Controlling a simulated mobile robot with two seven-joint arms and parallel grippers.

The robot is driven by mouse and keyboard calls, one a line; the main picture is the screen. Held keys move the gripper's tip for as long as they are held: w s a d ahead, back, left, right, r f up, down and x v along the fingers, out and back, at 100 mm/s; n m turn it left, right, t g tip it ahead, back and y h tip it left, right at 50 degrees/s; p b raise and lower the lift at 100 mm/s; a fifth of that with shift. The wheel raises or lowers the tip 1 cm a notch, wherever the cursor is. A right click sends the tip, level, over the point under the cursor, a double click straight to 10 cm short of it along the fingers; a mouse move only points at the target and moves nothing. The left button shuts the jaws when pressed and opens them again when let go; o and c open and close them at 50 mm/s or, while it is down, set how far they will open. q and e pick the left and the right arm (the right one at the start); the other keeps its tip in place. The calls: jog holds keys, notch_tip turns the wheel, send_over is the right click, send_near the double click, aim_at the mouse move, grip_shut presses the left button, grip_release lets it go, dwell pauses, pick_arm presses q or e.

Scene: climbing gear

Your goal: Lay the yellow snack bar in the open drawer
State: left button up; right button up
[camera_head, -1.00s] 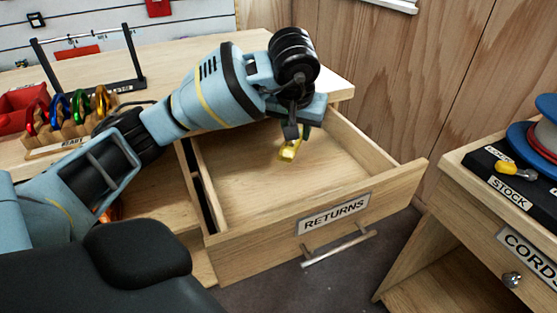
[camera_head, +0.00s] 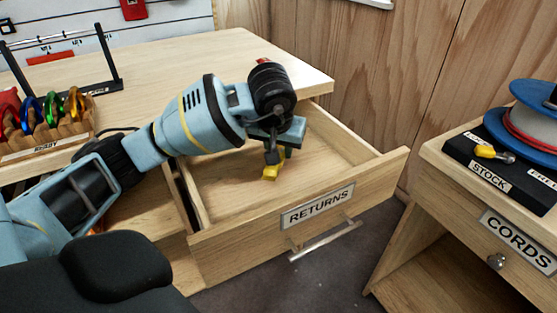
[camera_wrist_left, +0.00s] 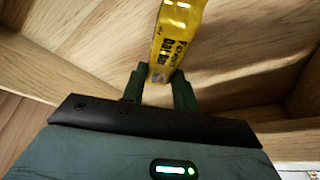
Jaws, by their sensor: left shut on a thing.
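The yellow snack bar (camera_head: 272,168) is held in my left gripper (camera_head: 275,158), inside the outline of the open drawer (camera_head: 230,200) marked RETURNS. In the left wrist view the bar (camera_wrist_left: 178,30) stands out between the two fingers of the gripper (camera_wrist_left: 160,85), which are shut on its near end. The wooden drawer floor (camera_wrist_left: 90,35) shows behind it. I cannot tell whether the bar touches the floor. My right gripper is not in view.
A wooden worktop (camera_head: 200,60) lies behind the drawer, with a rack of coloured carabiners (camera_head: 50,120) at left. At right stands a CORDS cabinet (camera_head: 440,155) with a STOCK tray (camera_head: 520,180) and a blue spool (camera_head: 530,125). The drawer's right part is empty.

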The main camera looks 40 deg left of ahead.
pick_arm(q)
jog(key=shift+f, duration=1.8)
jog(key=shift+f, duration=0.1)
jog(key=o, duration=1)
jog(key=shift+b, duration=0.3)
jog(key=shift+c, duration=0.2)
jog(key=shift+r, duration=0.45)
jog(key=p+v, duration=0.1)
jog(key=v, duration=1)
jog(key=shift+s+r+p, duration=0.15)
jog(key=shift+s+p, duration=0.05)
jog(key=shift+p, duration=0.15)
